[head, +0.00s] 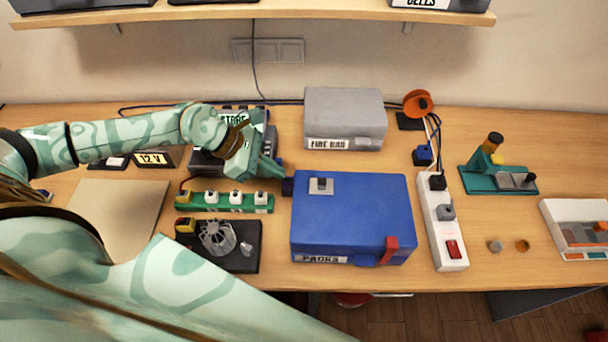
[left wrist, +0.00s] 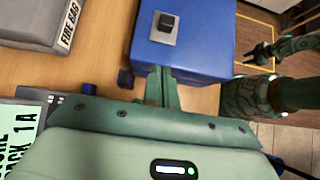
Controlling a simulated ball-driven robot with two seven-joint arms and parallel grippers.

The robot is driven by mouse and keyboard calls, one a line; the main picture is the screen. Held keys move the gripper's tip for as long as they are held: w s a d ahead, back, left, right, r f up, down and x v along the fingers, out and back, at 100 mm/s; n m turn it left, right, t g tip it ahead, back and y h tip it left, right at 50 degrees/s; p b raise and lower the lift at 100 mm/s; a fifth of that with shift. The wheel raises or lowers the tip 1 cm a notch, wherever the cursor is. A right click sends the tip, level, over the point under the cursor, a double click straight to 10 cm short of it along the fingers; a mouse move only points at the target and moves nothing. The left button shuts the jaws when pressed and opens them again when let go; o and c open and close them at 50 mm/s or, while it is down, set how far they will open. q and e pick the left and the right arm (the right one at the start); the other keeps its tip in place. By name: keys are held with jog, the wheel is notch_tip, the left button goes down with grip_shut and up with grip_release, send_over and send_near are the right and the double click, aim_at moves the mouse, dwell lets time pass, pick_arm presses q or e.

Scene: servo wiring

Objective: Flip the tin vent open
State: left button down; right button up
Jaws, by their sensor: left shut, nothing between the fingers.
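The blue tin (head: 350,225), labelled PACKS, sits on the bench in the middle of the head view. On its lid, near the back left corner, is a light plate with a dark flap, which looks like the vent (head: 321,186). The flap also shows in the left wrist view (left wrist: 164,27); its exact angle is hard to tell. My left gripper (head: 270,170) is shut and empty, just behind and left of the tin's back left corner. Its fingers (left wrist: 160,88) point toward the tin's edge. My right gripper (left wrist: 255,54) shows dark beyond the tin in the left wrist view.
A small dark block (head: 288,186) is at the tin's left side. A red latch (head: 390,248) is on its front. A grey FIRE BAG box (head: 344,112) stands behind, a white power strip (head: 441,222) right, and a green strip (head: 224,202) left. Bare bench shows between tin and grey box.

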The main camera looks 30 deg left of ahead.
aim_at(322, 184)
pick_arm(q)
jog(key=x, duration=0.3)
jog(key=shift+w+d+f, duration=0.15)
jog(key=shift+d+f, duration=0.1)
jog(key=shift+d, duration=0.05)
jog(key=shift+w+d+p, duration=0.3)
jog(key=shift+d, duration=0.25)
jog(key=shift+w+d+p, duration=0.25)
jog(key=shift+d+p, duration=0.05)
jog(key=shift+d, duration=0.3)
jog(key=shift+w+d, duration=0.2)
jog(key=shift+d, duration=0.45)
pick_arm(e)
jog(key=shift+w+a+r, duration=0.15)
jog(key=shift+a+r, duration=0.15)
jog(key=shift+r, duration=0.5)
pick_arm(q)
jog(key=shift+w+d, duration=0.1)
pick_arm(e)
jog(key=shift+d, duration=0.1)
pick_arm(q)
jog(key=d, duration=0.1)
jog(key=w+d, duration=0.1)
jog(key=d, duration=0.1)
jog(key=w+d+p, duration=0.1)
jog(key=d, duration=0.1)
jog(key=shift+w, duration=0.2)
pick_arm(e)
jog(key=shift+r, duration=0.3)
